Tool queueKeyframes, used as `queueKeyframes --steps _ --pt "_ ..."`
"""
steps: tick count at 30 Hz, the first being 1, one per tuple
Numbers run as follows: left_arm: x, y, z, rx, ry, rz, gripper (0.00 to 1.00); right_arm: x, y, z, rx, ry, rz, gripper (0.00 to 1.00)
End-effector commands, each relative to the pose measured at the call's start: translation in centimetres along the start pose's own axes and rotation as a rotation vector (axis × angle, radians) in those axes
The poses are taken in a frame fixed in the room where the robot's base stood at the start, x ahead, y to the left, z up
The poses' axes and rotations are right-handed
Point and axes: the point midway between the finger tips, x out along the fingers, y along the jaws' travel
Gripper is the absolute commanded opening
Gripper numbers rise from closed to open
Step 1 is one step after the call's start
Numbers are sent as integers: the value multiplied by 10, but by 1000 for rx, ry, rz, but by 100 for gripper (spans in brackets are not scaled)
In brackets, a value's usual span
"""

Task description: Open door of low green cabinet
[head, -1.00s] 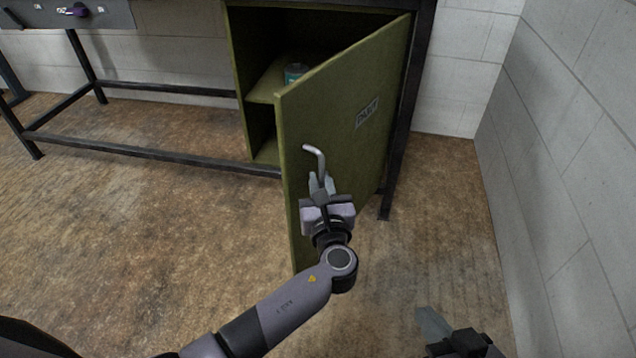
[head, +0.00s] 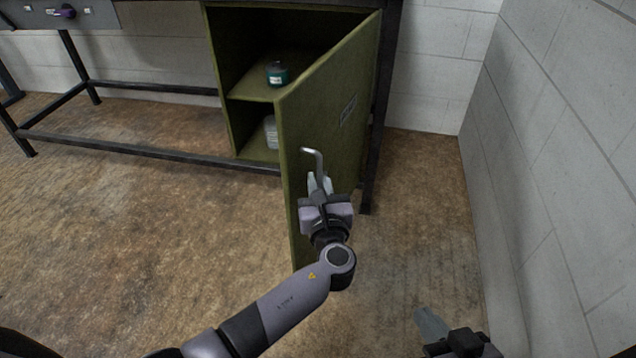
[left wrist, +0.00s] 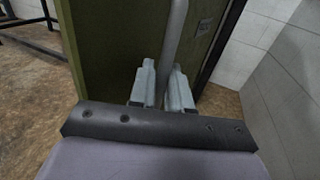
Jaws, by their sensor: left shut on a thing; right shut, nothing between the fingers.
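The low green cabinet (head: 224,85) stands under the workbench, and its green door (head: 338,130) is swung well open, hinged on the right. A grey bent handle (head: 319,158) is on the door's outer face. My left gripper (head: 320,183) is shut on the handle's lower part. In the left wrist view the handle (left wrist: 174,45) passes between the fingertips of my left gripper (left wrist: 163,85), in front of the door (left wrist: 115,45). My right gripper (head: 430,325) is shut and empty at the bottom of the head view, well apart from the door.
A dark jar (head: 277,74) stands on the cabinet's shelf and a pale container (head: 270,132) stands below. The black bench frame (head: 150,151) extends left. A white block wall (head: 560,150) bounds the right side. The brown floor (head: 130,230) is clear at left.

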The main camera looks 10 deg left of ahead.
Motion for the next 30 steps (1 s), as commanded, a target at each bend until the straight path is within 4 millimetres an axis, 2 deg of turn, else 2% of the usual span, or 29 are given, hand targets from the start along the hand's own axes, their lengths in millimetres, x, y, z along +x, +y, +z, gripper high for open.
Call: queueKeyframes --steps 21,22,30 --pt "1 -2 0 2 0 -3 0 0 0 0 0 -1 3 0" --pt "1 -2 0 1 0 -3 27 0 0 0 1 -1 3 0" --pt "1 -1 0 1 0 -2 29 0 -1 0 3 -1 2 0"
